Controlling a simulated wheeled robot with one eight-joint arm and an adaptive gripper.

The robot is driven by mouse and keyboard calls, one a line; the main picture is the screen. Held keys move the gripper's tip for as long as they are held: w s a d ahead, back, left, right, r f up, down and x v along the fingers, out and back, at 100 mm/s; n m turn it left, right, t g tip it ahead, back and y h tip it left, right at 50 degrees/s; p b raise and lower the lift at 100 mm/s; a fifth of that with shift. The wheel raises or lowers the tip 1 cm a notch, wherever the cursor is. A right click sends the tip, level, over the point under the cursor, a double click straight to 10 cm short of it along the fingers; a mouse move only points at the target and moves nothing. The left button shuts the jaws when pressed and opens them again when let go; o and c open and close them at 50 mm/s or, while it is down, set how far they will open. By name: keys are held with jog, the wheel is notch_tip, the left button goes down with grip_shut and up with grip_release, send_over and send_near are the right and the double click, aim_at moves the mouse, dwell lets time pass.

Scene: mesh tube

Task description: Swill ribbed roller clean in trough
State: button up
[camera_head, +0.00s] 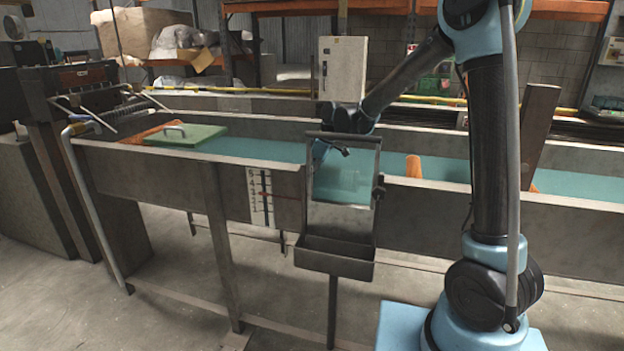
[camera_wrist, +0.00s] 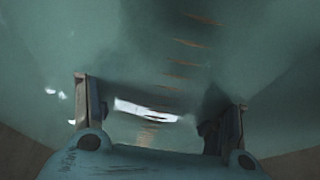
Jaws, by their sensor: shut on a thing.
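The trough (camera_head: 115,172) is a long grey channel holding teal liquid (camera_head: 268,149). My gripper (camera_head: 320,150) reaches down into it, partly hidden behind a framed clear panel. In the wrist view its two fingers (camera_wrist: 158,95) stand apart, seen through or just above murky teal liquid. A dark, blurred band lies between them, with a bright white glare patch in front. I take this to be the ribbed roller in my grip, but its ribs and surface cannot be made out. The head view does not show the roller.
The framed panel (camera_head: 340,217) with a shelf tray (camera_head: 335,260) stands at the trough's front. A green board with a handle (camera_head: 190,141) lies at left. An orange piece (camera_head: 413,166) stands at right. A marked scale (camera_head: 260,197) is on the front wall.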

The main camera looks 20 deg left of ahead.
jog(key=shift+w, duration=0.45)
jog(key=shift+s, duration=2)
jog(key=shift+w, duration=0.1)
jog(key=shift+w, duration=1.9)
jog(key=shift+s, duration=0.15)
jog(key=shift+s, duration=1.85)
notch_tip(320, 180, up, 26)
dwell(0.5)
